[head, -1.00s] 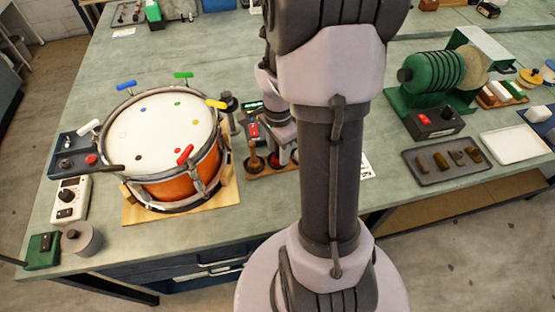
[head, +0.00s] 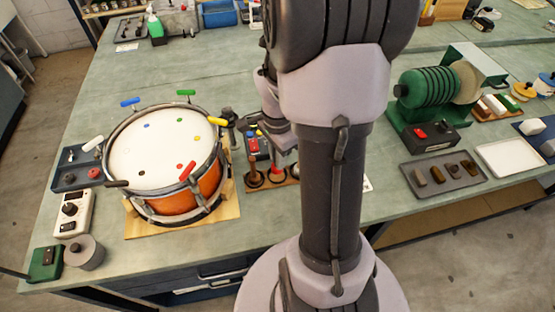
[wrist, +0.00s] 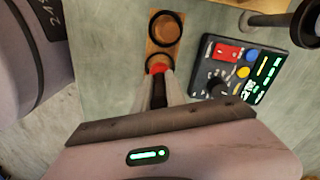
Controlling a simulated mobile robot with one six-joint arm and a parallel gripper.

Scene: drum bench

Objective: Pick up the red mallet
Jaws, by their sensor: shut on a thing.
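The red mallet (head: 277,170) shows as a small red piece at the wooden rack, just below my gripper in the head view. In the wrist view its red part (wrist: 157,69) sits at the fingertips, in line with the near ring of the rack (wrist: 178,42). My gripper (wrist: 158,82) is shut on it. The rest of the mallet is hidden by the fingers, and I cannot tell whether it is clear of the rack. The rack also shows in the head view (head: 290,178).
A control box with coloured buttons (wrist: 240,68) lies close to the right of my gripper in the wrist view. The orange drum (head: 180,200) is to the left, and a grey tray (head: 443,174) to the right.

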